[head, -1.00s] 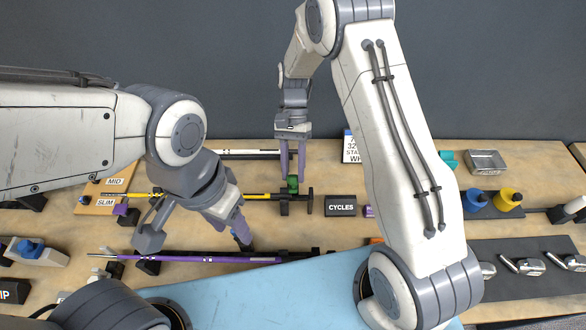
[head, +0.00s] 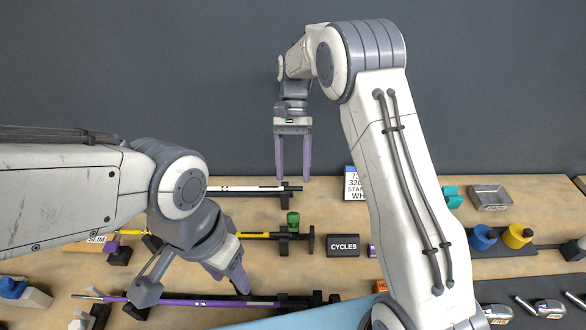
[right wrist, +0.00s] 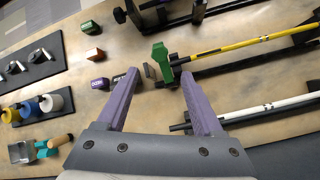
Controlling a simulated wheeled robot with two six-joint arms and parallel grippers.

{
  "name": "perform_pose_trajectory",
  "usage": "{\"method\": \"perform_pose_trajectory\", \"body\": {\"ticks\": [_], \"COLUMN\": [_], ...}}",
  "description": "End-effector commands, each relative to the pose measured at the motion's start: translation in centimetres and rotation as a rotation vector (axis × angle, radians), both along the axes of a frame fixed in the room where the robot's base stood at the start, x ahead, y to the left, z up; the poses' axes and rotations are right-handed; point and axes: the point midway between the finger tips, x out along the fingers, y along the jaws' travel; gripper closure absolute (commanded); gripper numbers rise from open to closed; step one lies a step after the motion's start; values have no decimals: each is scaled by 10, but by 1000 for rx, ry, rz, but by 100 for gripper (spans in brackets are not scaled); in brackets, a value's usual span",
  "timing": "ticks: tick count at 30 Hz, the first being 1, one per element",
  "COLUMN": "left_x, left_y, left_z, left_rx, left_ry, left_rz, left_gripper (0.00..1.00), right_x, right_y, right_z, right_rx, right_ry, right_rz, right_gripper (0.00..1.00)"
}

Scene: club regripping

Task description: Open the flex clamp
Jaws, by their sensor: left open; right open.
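The flex clamp, with a green handle (head: 293,220), stands at the right end of the yellow-banded club shaft (head: 255,235). Its green part also shows in the right wrist view (right wrist: 160,62), beyond and between the fingertips. My right gripper (head: 293,178) is open and empty, raised above and behind the clamp, fingers pointing down and touching nothing. My left gripper (head: 242,290) is open, low by the purple club shaft (head: 185,302); its fingers overlap in the head view, and whether they touch the shaft is unclear.
A white shaft (head: 240,189) lies behind the yellow one. A CYCLES block (head: 343,245) stands right of the clamp, with a small purple block (head: 372,250) beside it. Blue (head: 482,238) and yellow (head: 516,236) pots and a metal tray (head: 490,197) stand farther right. My right arm hides part of the bench.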

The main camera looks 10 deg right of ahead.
Motion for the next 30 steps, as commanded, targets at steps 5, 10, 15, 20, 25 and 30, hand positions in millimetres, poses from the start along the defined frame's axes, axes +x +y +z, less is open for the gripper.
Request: {"method": "perform_pose_trajectory", "body": {"ticks": [5,10,15,20,25,30], "left_x": [0,0,0,0,0,0], "left_y": [0,0,0,0,0,0], "left_z": [-3,-3,-3,-10,-26,-40], "left_rx": [0,0,0,0,0,0], "left_ry": [0,0,0,0,0,0], "left_rz": [1,1,0,0,0,0], "left_gripper": [50,50,50,50,50,50], "right_x": [6,6,5,-14,-74,-151], "right_y": [-2,-2,0,19,55,71], "right_z": [9,10,10,19,32,28], "right_rx": [-1,-1,1,28,107,205], "right_ry": [-1,1,-5,-73,-241,-425], "right_rz": [-1,0,6,108,379,708], "right_gripper": [32,32,66,100,100,100]}}
